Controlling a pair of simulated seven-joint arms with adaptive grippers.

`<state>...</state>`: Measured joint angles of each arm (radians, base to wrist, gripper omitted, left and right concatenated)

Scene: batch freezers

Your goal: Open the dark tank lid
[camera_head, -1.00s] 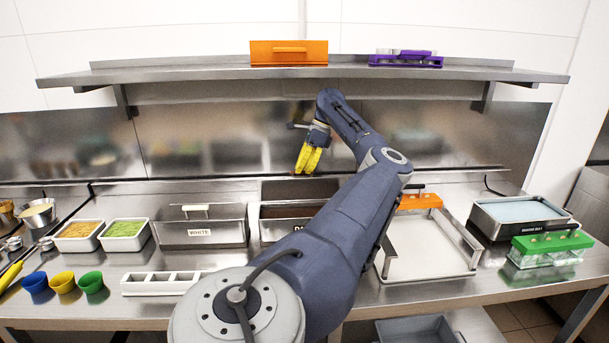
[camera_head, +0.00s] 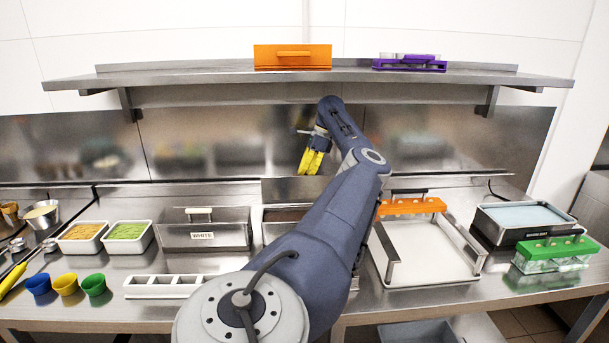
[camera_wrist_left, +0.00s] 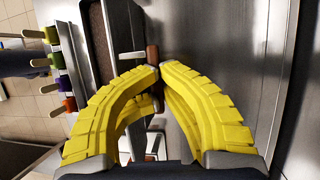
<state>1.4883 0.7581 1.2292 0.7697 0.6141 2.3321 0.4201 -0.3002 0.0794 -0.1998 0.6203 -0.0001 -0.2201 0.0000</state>
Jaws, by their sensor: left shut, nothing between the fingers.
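The dark tank (camera_head: 270,228) is the steel tank right of the white-labelled one; my arm hides much of its front and right. Its brown contents show at the top and in the wrist view (camera_wrist_left: 115,45). Its steel lid (camera_head: 284,190) stands raised behind the opening. In the wrist view a brown handle (camera_wrist_left: 152,54) on pale mounts shows by my fingers. My left gripper (camera_head: 311,163), with yellow fingers, is above and behind the tank, near the raised lid. Its fingertips (camera_wrist_left: 161,72) are together and empty; I cannot tell whether they touch the handle. My right gripper is out of view.
The closed white-labelled tank (camera_head: 207,236) stands left. A tray (camera_head: 426,270) with an orange holder (camera_head: 410,206) lies right, and a blue-filled bath (camera_head: 523,215) beyond it. A steel shelf (camera_head: 200,78) crosses above my gripper. Cups and topping bins sit at left.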

